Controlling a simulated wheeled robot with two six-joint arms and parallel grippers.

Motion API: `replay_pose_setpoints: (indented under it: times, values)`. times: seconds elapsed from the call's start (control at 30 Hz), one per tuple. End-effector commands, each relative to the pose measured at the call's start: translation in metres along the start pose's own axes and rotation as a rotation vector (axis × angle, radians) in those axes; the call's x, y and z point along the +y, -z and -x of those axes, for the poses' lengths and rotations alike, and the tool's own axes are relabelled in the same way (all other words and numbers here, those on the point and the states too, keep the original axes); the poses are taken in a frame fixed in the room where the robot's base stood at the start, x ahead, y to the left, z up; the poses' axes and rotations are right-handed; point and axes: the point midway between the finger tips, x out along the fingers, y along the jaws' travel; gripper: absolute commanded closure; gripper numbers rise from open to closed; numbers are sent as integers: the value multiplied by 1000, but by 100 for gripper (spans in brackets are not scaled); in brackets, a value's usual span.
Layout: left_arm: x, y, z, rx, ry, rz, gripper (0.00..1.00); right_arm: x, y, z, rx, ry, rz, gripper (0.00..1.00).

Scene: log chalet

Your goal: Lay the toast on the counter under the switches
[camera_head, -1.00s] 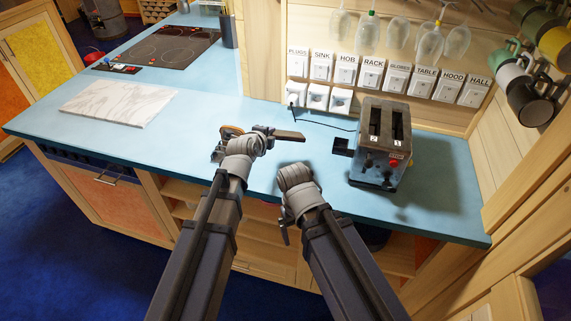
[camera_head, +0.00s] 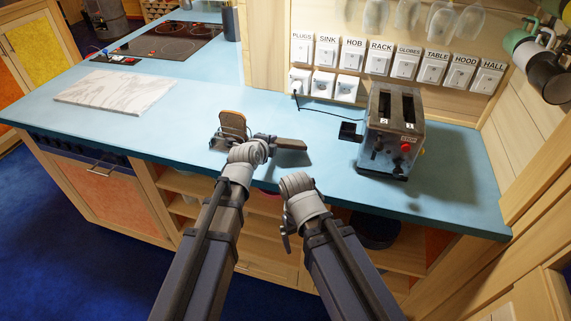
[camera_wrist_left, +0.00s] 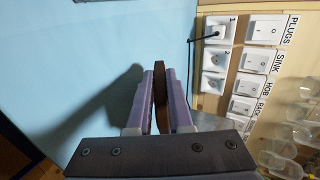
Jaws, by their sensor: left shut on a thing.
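The toast (camera_head: 232,123) is a brown slice held on edge in my left gripper (camera_head: 229,138), just above the blue counter (camera_head: 190,95). In the left wrist view the toast (camera_wrist_left: 161,95) shows edge-on between the two purple fingers of the left gripper (camera_wrist_left: 160,92), which is shut on it. The row of labelled white switches (camera_head: 405,64) is on the wall at the back, beyond and right of the toast. The switches also show in the left wrist view (camera_wrist_left: 257,60). My right gripper (camera_head: 289,228) is low at the counter's front edge, its jaws mostly hidden.
A metal two-slot toaster (camera_head: 391,130) stands right of the grippers, its cord running to a wall socket (camera_head: 300,82). A marble board (camera_head: 115,92) and a black hob (camera_head: 170,41) are at left. Counter between board and toaster is largely clear. Mugs (camera_head: 540,60) hang at right.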

Motion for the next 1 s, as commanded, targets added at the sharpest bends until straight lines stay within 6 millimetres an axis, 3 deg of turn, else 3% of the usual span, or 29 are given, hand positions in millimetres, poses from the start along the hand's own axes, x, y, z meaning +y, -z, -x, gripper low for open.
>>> replay_pose_setpoints:
  times: [0.37,0.4,0.53,0.83,1.0]
  values:
    - [6,0,-3,0,0,0,100,-1,0,-6,0,0,0,5]
    - [6,0,-3,0,0,0,77,-1,0,-6,0,0,0,5]
    - [6,0,-3,0,0,0,63,-1,0,-6,0,0,0,5]
    - [5,0,-2,0,0,0,62,0,0,-6,0,0,0,5]
    - [5,0,10,0,0,0,62,0,0,1,0,0,0,5]
